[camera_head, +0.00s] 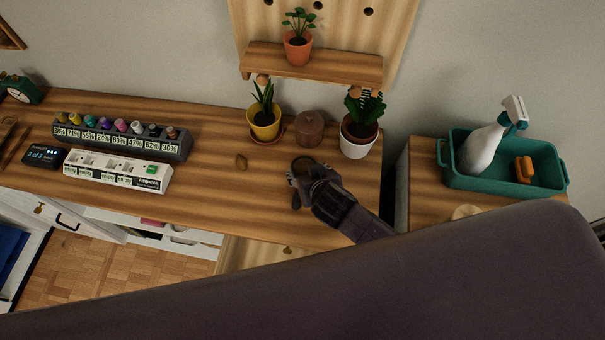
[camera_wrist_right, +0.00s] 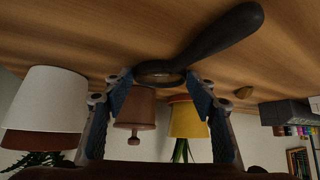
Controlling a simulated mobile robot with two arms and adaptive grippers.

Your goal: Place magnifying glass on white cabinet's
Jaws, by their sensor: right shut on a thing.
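The magnifying glass (camera_head: 296,200) is small and dark in the head view, with its lens end at my right gripper (camera_head: 303,177). In the right wrist view its dark handle (camera_wrist_right: 225,38) runs up and right, and its round rim lies between the fingertips of my right gripper (camera_wrist_right: 160,80). The gripper is shut on the rim, over the right part of the wooden desktop. I cannot tell whether the glass touches the desk. White cabinet parts (camera_head: 72,217), with a dark handle, show below the desk at the left. My left gripper is not in view.
A yellow pot (camera_head: 263,128), a brown lidded jar (camera_head: 310,128) and a white pot (camera_head: 357,141) stand behind the gripper. A small brown object (camera_head: 241,161) lies left of it. A labelled organizer (camera_head: 118,170) sits farther left. A teal caddy (camera_head: 505,182) stands at the right.

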